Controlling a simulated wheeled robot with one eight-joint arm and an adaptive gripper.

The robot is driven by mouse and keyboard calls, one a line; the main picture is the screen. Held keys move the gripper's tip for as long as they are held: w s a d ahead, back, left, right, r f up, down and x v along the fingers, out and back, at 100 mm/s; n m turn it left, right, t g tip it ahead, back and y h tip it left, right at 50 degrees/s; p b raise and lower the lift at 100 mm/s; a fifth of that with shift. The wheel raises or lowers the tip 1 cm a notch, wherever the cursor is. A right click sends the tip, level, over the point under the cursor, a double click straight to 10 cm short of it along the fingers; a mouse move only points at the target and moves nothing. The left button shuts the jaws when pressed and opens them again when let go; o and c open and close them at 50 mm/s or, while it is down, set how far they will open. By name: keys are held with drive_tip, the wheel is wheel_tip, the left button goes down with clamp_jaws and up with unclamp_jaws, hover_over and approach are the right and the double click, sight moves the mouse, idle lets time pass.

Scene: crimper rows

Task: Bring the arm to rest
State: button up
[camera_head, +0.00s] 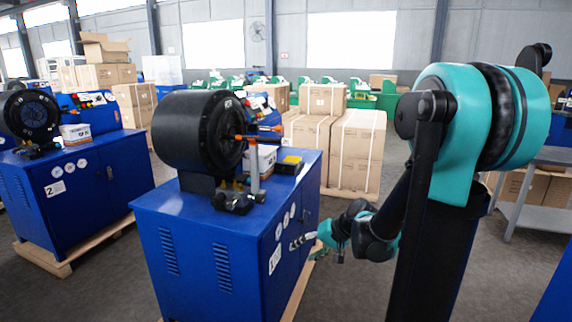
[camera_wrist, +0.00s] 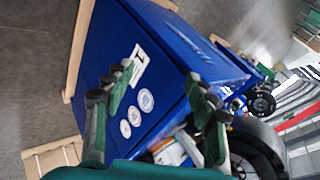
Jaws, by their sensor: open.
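My gripper (camera_wrist: 158,88) is open and empty in the wrist view. Its two green and black fingers stand well apart, with the side of a blue crimper cabinet (camera_wrist: 170,60) behind them. In the head view my arm is teal and black and reaches down on the right. My gripper (camera_head: 306,241) also shows there, beside the right side of the blue cabinet (camera_head: 195,255), below its top. I cannot tell the exact gap to the cabinet.
Another blue machine (camera_head: 80,190) is at left. Stacked cartons (camera_head: 355,150) stand behind, and a grey shelf (camera_head: 535,215) at right. Floor between is clear.

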drive_tip(key=s+d+f+h, duration=0.2)
drive_tip(key=s+d+h, duration=0.1)
drive_tip(key=s+d, duration=0.3)
drive_tip(key=s+d+f+n+h, duration=0.1)
drive_tip(key=s+d+f+h, duration=0.2)
drive_tip(key=s+d, duration=0.4)
drive_tip(key=shift+s+f+h, duration=0.25)
drive_tip(key=shift+s+h, duration=0.45)
drive_tip(key=shift+s, duration=0.6)
